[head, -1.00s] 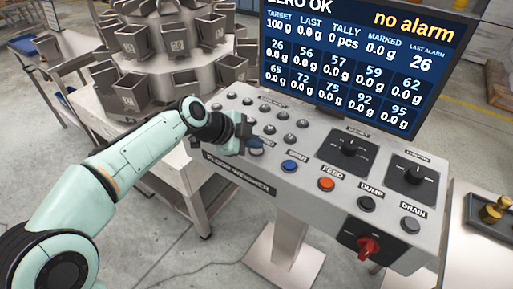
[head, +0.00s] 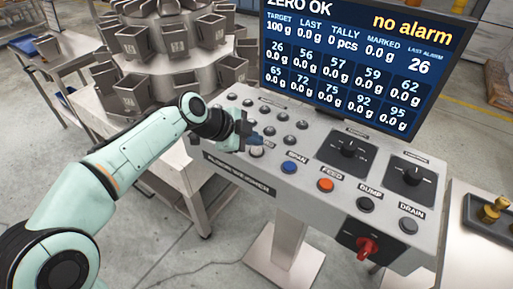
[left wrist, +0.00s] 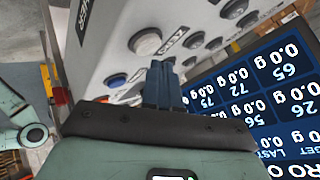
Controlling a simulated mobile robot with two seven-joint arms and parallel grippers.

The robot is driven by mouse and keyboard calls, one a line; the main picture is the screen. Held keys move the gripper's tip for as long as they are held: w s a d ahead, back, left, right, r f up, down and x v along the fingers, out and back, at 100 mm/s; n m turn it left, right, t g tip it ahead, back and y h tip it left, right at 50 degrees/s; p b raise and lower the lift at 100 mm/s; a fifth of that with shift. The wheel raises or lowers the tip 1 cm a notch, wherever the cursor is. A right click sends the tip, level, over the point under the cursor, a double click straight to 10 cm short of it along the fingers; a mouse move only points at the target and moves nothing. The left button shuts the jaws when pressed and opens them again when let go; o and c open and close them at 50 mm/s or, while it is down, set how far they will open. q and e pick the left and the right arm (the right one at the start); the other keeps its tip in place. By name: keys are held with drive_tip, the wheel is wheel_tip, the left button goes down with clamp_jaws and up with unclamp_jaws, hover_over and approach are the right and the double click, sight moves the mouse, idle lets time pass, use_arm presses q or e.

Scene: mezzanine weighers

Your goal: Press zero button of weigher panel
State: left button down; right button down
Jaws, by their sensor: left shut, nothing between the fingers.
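The weigher panel (head: 225,150) is a grey console with a row of labelled buttons along its front. The zero button (left wrist: 145,41) is round and whitish, beside its ZERO label in the left wrist view. In the head view it is largely hidden under my left gripper (head: 257,139). My left gripper is shut and empty, with its blue fingertips (left wrist: 165,85) just above the panel near this button and apart from it. The screen (head: 365,65) reads "ZERO OK" and "no alarm". My right gripper is not in view.
A blue button (head: 290,167) is the close neighbour, then an orange button (head: 326,185) and two dark ones. Small grey knobs (head: 281,142) stand behind the gripper. Two black dials (head: 411,177) and a red switch (head: 367,248) are at the right. The bucket weigher (head: 165,70) stands behind.

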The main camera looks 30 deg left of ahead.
sight(254, 151)
use_arm(q)
drive_tip(key=shift+r+p, duration=1.8)
drive_tip(key=shift+r, duration=0.75)
drive_tip(key=shift+f, duration=0.1)
